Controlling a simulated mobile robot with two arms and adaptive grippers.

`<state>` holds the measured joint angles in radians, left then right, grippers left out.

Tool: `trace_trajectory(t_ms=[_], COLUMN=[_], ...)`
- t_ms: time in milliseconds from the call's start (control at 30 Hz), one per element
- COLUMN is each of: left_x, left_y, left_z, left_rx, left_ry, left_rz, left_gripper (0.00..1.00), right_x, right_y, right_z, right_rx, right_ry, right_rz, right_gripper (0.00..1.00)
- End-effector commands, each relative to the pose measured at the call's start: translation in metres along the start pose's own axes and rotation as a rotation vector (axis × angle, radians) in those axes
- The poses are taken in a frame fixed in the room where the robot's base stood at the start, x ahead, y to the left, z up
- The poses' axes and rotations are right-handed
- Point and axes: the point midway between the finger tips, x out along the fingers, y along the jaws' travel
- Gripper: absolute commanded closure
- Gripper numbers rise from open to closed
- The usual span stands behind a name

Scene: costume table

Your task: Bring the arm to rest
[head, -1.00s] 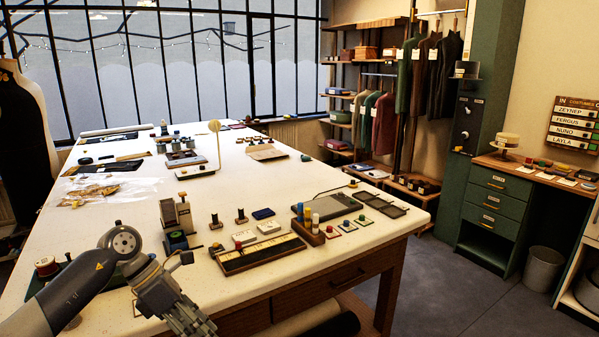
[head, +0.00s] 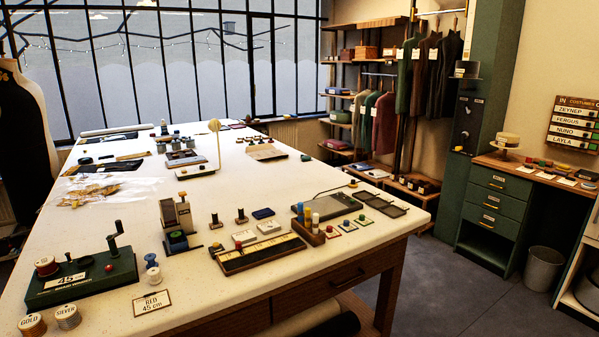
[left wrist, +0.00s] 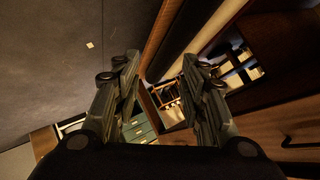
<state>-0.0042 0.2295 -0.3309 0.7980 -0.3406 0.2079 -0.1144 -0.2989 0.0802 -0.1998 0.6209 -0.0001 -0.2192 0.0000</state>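My left gripper (left wrist: 160,62) shows in the left wrist view with its two fingers well apart and nothing between them. Beyond the fingers are grey floor at the left, brown wooden furniture at the right and a small, distant green drawer unit. Neither gripper and no arm shows in the head view. My right gripper is not seen in any view.
The white-topped table (head: 120,205) carries a green winding stand (head: 82,279), thread spools (head: 68,316), a "RED 45 cm" card (head: 151,302) and a long wooden tray (head: 258,257). Grey floor (head: 430,290) is clear right of the table.

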Motion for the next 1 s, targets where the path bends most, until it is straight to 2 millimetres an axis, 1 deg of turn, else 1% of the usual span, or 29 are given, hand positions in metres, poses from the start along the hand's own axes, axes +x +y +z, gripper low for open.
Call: trace_trajectory(t_ms=[33, 67, 100, 167, 200, 267, 300, 333, 367, 400, 500, 600, 700, 1000], left_x=[-0.011, -0.018, -0.029, -0.047, -0.060, -0.082, -0.097, -0.109, -0.120, -0.135, -0.166, -0.186, -0.196, -0.197], left_y=[0.029, 0.044, 0.065, 0.097, 0.118, 0.150, 0.171, 0.185, 0.199, 0.217, 0.251, 0.273, 0.282, 0.283], left_z=[0.029, 0.044, 0.065, 0.093, 0.111, 0.135, 0.149, 0.159, 0.167, 0.176, 0.194, 0.203, 0.206, 0.207], left_rx=[-0.073, -0.115, -0.170, -0.250, -0.301, -0.375, -0.422, -0.453, -0.483, -0.521, -0.595, -0.640, -0.661, -0.663], left_ry=[-0.079, -0.126, -0.188, -0.280, -0.341, -0.431, -0.488, -0.530, -0.568, -0.617, -0.715, -0.776, -0.805, -0.808], left_rz=[0.027, 0.040, 0.059, 0.086, 0.104, 0.130, 0.147, 0.160, 0.171, 0.185, 0.213, 0.231, 0.239, 0.239], left_gripper=[0.61, 0.61, 0.61, 0.61, 0.61, 0.61, 0.61, 0.61, 0.61, 0.61, 0.61, 0.61, 0.61, 0.61], right_x=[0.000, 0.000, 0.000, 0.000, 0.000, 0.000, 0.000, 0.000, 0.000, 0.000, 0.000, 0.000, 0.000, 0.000], right_y=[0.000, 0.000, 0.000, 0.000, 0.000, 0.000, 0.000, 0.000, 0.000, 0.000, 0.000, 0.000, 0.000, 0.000], right_z=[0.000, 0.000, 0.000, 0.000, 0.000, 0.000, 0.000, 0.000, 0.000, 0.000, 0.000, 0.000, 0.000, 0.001], right_rx=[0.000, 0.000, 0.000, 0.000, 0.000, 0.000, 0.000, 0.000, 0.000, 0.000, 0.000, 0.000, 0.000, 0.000], right_ry=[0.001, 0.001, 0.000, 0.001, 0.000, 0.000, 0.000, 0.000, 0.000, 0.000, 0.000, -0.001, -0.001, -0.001], right_rz=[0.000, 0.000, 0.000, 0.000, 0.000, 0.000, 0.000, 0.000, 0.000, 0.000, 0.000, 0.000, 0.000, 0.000], right_gripper=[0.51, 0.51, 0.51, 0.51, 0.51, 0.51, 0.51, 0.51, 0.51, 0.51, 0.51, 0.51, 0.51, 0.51])
